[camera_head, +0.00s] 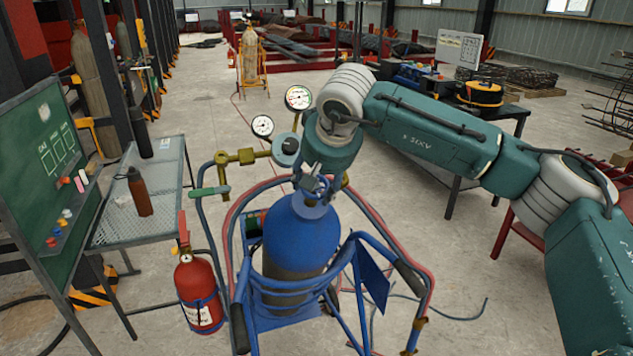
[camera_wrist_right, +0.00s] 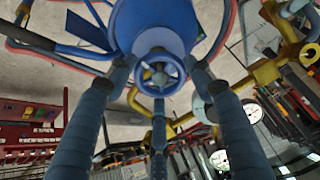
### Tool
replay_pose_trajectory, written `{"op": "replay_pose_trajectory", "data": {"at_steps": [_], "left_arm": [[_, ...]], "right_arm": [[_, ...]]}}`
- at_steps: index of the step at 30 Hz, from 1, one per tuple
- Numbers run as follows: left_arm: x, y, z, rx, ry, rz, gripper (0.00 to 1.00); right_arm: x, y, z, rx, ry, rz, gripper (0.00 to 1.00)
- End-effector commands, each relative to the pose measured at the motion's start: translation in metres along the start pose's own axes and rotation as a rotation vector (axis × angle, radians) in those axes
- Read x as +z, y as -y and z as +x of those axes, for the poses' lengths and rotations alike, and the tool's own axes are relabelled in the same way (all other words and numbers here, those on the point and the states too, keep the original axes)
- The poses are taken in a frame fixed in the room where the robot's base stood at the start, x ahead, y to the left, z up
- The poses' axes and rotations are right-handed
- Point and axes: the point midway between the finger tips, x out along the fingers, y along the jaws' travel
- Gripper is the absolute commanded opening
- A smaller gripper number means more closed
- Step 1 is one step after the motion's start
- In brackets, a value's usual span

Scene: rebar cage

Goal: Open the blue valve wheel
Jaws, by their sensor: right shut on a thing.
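The blue valve wheel (camera_wrist_right: 160,73) sits on top of the blue gas cylinder (camera_head: 298,238), which stands upright in a blue cart. In the right wrist view the wheel is round and spoked, in the middle between my fingers. My right gripper (camera_head: 313,186) reaches the cylinder top from above; its fingers (camera_wrist_right: 160,85) are closed in around the wheel. In the head view the gripper and wrist largely hide the wheel. How far the wheel is turned cannot be told. My left gripper is not in view.
Brass fittings and two pressure gauges (camera_head: 299,97) stand close behind and left of the valve. Red hoses (camera_head: 377,222) loop around the cart. A red fire extinguisher (camera_head: 197,290) and a mesh table (camera_head: 169,178) with a brown bottle (camera_head: 139,192) are at left.

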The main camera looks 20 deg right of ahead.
Motion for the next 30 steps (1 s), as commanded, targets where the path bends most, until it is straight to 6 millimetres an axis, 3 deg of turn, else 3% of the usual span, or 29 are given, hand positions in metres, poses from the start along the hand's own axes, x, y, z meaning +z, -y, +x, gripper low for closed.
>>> {"op": "replay_pose_trajectory", "data": {"at_steps": [19, 20, 22, 30], "left_arm": [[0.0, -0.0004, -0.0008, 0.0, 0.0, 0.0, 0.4], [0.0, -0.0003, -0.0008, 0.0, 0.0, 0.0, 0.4], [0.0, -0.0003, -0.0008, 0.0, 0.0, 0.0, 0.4], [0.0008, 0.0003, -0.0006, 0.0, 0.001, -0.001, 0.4]], "right_arm": [[-0.0055, 0.0003, -0.0031, -0.008, -0.014, -0.05, 0.26], [-0.0055, 0.0004, -0.0031, -0.008, -0.014, -0.05, 0.56], [-0.0054, 0.0003, -0.0031, -0.007, -0.014, -0.05, 0.7], [-0.0027, 0.0006, -0.0018, -0.007, -0.007, -0.049, 0.71]]}}
